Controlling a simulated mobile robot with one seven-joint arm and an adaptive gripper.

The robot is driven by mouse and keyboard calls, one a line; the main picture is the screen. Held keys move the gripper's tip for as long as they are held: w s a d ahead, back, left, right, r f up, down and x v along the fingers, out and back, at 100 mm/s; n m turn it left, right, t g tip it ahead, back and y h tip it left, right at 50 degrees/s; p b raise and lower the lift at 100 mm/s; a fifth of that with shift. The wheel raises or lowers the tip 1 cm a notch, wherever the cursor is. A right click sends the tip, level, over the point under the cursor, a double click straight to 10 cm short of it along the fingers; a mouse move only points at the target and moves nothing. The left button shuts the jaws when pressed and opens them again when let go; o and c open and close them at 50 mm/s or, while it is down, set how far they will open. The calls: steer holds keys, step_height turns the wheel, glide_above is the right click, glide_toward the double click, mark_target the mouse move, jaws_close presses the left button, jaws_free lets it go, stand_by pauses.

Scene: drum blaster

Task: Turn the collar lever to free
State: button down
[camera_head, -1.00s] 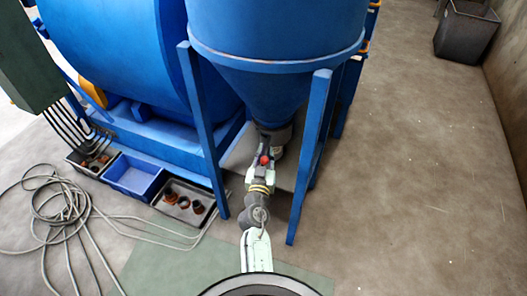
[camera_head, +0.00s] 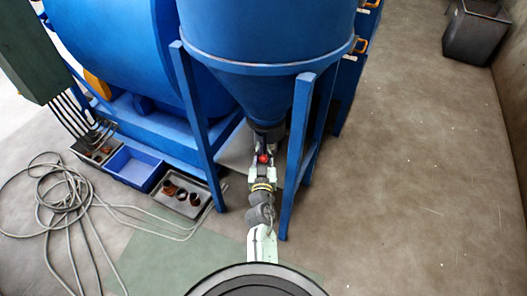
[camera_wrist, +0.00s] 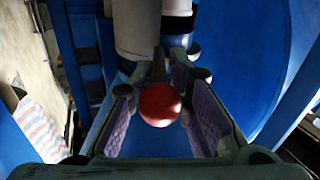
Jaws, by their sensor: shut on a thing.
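The collar lever shows as a red ball knob (camera_wrist: 160,104) on a dark stem, between the purple-lined jaws in the wrist view. The knob also shows in the head view (camera_head: 264,158), just below the blue hopper's outlet (camera_head: 268,135). My gripper (camera_wrist: 163,85) is shut on the collar lever, with one jaw on each side of it. In the head view my gripper (camera_head: 263,150) is under the hopper, between its front legs. The collar itself is too dark and too small to make out clearly.
Blue hopper legs stand left (camera_head: 195,130) and right (camera_head: 297,160) of my arm, the right one close. Trays of parts (camera_head: 180,194) and a blue bin (camera_head: 133,168) lie left. A loose hose (camera_head: 65,205) coils on the floor.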

steer(key=shift+s+f, duration=0.15)
steer(key=shift+f, duration=0.1)
steer(key=c, duration=1.6)
jaws_free()
steer(key=shift+r, duration=0.15)
steer(key=shift+c, duration=0.2)
steer(key=shift+d, duration=0.1)
steer(key=shift+r, duration=0.2)
steer(key=shift+r, duration=0.9)
step_height(320, 180, up, 8)
steer(key=shift+f, duration=0.1)
